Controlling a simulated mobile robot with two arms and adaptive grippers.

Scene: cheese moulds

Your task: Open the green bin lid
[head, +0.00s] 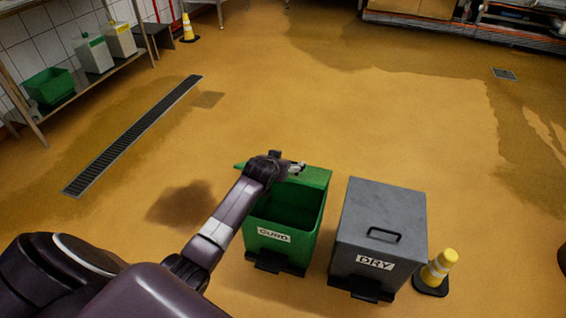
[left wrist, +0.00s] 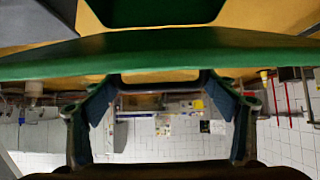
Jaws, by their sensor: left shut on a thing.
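The green bin (head: 312,235), labelled CURD, stands open on the floor and its dark inside shows. Its green lid (head: 316,177) is swung up at the back edge of the bin, partly hidden behind my arm. My left gripper (head: 298,168) is at the lid, beyond the bin's opening, and shut on the lid's handle; the grip itself is small in the head view. In the left wrist view the lid (left wrist: 150,55) runs as a green band across the picture, with a dark bar between the two fingers. My right gripper is not in view.
A grey bin (head: 380,215) labelled DRY stands closed just right of the green bin. A yellow cone (head: 440,268) is beside it. A shelf with a green crate (head: 48,86) is at the left. The floor behind the bins is clear, with a drain grate (head: 135,135).

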